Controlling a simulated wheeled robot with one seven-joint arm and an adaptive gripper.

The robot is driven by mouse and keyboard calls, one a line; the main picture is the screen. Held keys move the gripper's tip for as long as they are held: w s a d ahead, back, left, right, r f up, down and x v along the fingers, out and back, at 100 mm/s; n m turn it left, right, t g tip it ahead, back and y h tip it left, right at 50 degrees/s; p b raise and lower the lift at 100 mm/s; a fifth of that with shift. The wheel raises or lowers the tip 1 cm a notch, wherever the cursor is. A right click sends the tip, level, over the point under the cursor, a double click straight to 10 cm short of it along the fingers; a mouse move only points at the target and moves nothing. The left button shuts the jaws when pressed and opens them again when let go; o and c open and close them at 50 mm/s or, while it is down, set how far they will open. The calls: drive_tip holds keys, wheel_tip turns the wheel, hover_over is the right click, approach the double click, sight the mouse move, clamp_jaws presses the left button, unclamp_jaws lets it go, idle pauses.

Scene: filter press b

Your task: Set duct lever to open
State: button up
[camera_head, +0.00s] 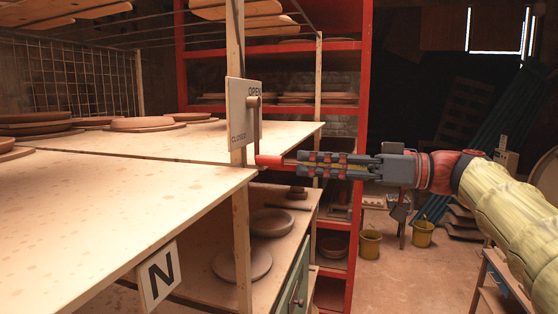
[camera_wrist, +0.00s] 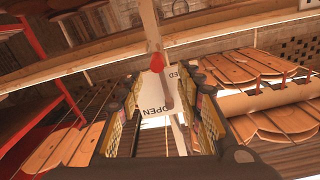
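The duct lever's pale plate (camera_head: 238,118) is fixed to a wooden post, with OPEN at its top and CLOSED lower down. The lever's bar (camera_head: 257,128) hangs down from its pivot beside the plate, and its red handle (camera_head: 270,160) sticks out to the right at the low end. My gripper (camera_head: 300,162) points left at the handle, level with it. In the wrist view, my gripper's (camera_wrist: 165,88) fingers stand wide apart, with the bar (camera_wrist: 167,92) and red knob (camera_wrist: 155,62) showing between and beyond them. It holds nothing; I see no clear contact.
A wooden table (camera_head: 130,180) with clay plates lies left of the post. An N sign (camera_head: 158,275) hangs at its front edge. A lower shelf (camera_head: 285,225) holds bowls below my gripper. A red rack (camera_head: 361,110) stands behind. Yellow buckets (camera_head: 370,243) stand on the floor.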

sight(277, 162)
drive_tip(key=p+x, duration=0.2)
drive_tip(key=x, duration=0.6)
drive_tip(key=shift+w+d+f, duration=0.1)
drive_tip(key=shift+w+f, duration=0.05)
drive_tip(key=shift+w, duration=0.05)
drive_tip(key=c, duration=0.3)
clamp_jaws()
idle(0.5)
